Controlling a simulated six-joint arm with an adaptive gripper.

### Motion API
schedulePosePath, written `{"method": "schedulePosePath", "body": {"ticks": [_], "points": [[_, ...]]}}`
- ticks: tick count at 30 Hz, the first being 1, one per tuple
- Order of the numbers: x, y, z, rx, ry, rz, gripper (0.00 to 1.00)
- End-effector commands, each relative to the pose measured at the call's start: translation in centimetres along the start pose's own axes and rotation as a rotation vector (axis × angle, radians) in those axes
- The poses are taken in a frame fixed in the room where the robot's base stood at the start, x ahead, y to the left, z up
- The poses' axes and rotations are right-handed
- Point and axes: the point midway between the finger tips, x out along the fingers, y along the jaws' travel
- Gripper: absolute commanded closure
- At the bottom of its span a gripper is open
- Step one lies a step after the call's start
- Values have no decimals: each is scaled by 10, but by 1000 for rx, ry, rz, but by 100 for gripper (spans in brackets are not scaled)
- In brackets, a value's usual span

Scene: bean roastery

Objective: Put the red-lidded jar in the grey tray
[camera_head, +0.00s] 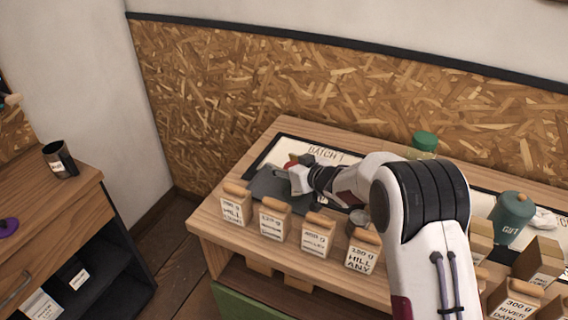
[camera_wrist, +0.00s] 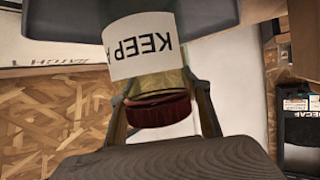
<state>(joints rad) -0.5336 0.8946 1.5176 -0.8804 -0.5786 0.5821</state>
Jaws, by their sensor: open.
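The red-lidded jar (camera_wrist: 140,45) shows in the wrist view with its dark red lid toward me and a white label reading "KEEP" upside down. The grey tray (camera_head: 268,185) lies on the bench below and around my gripper. The tray (camera_wrist: 60,18) also shows behind the jar's base in the wrist view. Contact between the jar's base and the tray is hidden.
Several labelled bags (camera_head: 275,218) with wooden tops stand along the bench's front edge, close to the tray. A white sheet (camera_head: 322,153) marked "BATCH 1" lies behind the tray. A green-lidded jar (camera_head: 424,143) and a green canister (camera_head: 512,217) stand to the right.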

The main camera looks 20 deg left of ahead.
Motion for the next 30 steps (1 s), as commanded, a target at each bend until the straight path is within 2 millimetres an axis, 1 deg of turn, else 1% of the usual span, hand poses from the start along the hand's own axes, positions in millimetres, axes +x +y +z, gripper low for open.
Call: {"method": "schedulePosePath", "body": {"ticks": [6, 11, 17, 25, 27, 30], "points": [[-1, 0, -3, 0, 1, 0, 53], [-8, 0, -3, 1, -1, 1, 53], [-24, 0, -3, 1, 0, 0, 53], [-53, 1, -3, 2, 0, 1, 53], [-57, 0, -16, -3, 4, 0, 53], [-62, 0, -29, -3, 3, 1, 53]]}}
